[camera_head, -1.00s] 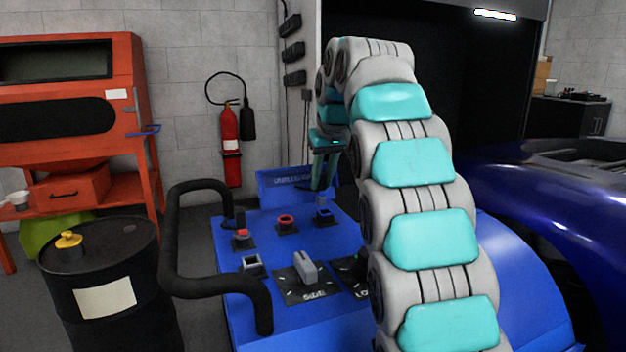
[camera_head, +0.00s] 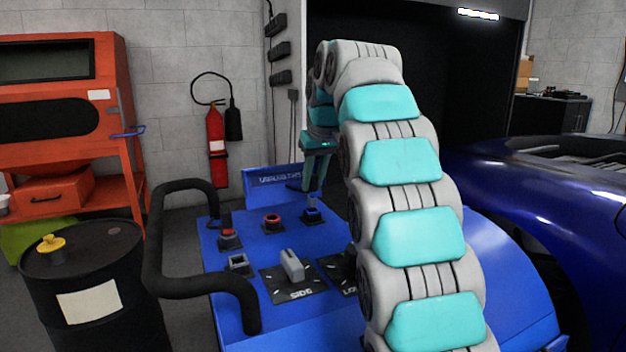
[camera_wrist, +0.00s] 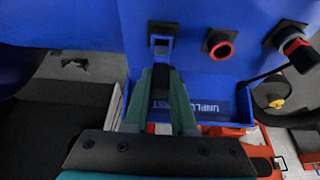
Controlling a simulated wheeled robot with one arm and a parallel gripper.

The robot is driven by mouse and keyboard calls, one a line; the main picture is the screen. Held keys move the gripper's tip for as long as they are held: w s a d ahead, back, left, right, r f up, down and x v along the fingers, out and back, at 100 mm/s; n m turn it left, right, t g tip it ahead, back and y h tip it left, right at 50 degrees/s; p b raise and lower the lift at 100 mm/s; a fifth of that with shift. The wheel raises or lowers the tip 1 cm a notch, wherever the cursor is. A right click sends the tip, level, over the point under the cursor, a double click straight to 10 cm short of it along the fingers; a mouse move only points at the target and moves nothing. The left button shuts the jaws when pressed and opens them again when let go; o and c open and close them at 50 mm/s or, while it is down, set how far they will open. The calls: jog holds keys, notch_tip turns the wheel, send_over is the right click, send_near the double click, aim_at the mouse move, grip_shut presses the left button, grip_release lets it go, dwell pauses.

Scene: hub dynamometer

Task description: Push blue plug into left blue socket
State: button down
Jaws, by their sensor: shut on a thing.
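In the head view my gripper (camera_head: 313,186) points down above the back right of the blue console's row of connectors. In the wrist view my gripper (camera_wrist: 164,82) has its two green fingers close together on a dark piece, which appears to be the back of the blue plug (camera_wrist: 162,52). The plug lines up with the blue socket (camera_wrist: 163,30), a black-framed fitting on the console, also in the head view (camera_head: 313,217). The plug is at the socket's opening; I cannot tell how deep it sits. My fingers partly hide it.
A red ring socket (camera_head: 272,221) and a red plug (camera_head: 229,239) in a black base stand left of it. A grey switch (camera_head: 291,265) and black handrail (camera_head: 157,240) are nearer. A blue lettered panel (camera_head: 272,182) stands behind. A black drum (camera_head: 88,270) is at left.

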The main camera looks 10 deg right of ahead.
jog(key=shift+f+b, duration=1)
jog(key=shift+f, duration=0.55)
jog(key=shift+r, duration=0.1)
jog(key=c, duration=0.7)
grip_release()
jog(key=shift+o, duration=0.2)
jog(key=shift+v, duration=2.55)
jog(key=p+v, duration=0.2)
jog(key=shift+s+r, duration=0.1)
jog(key=shift+r, duration=0.2)
jog(key=shift+s, duration=0.1)
